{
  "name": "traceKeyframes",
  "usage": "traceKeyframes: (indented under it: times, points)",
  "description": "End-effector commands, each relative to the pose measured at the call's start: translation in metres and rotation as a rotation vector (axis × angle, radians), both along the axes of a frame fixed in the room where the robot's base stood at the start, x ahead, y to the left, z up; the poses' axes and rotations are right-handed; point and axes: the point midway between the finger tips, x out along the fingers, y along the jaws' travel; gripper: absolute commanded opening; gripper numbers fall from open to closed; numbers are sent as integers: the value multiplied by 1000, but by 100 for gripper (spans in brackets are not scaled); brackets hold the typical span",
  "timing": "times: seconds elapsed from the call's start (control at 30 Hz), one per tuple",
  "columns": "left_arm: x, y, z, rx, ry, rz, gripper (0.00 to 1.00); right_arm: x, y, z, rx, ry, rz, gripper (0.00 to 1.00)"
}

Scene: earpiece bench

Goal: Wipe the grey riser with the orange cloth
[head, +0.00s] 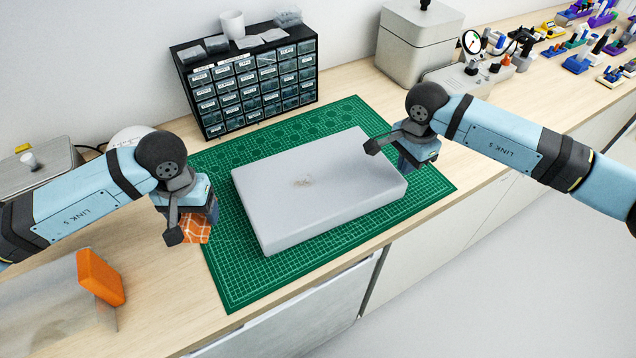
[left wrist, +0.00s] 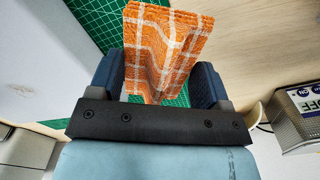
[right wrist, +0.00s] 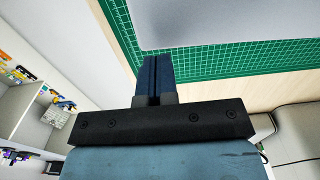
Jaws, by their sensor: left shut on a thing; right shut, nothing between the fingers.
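The grey riser (head: 310,190) lies flat on the green cutting mat (head: 236,290). My left gripper (head: 200,222) is shut on the orange cloth (head: 196,230), left of the riser and over the mat's left edge. In the left wrist view the orange checked cloth (left wrist: 166,48) stands folded between the fingers. My right gripper (head: 416,162) is shut and empty near the riser's right end. Its fingers (right wrist: 154,80) are together in the right wrist view, and the riser (right wrist: 215,22) is beyond them.
A black drawer cabinet (head: 245,88) with a white cup (head: 232,24) on top stands behind the mat. An orange block (head: 100,276) is at the front left. A beige box (head: 416,44) and a dial gauge (head: 472,42) stand at the back right.

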Motion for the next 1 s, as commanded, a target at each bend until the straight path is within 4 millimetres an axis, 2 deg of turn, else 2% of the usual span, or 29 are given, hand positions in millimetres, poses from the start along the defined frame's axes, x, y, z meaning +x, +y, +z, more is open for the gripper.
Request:
traceKeyframes:
  times: [1.0]
  points:
    - [0,0,-14,0,0,0,52,0,0,-15,0,0,0,0]
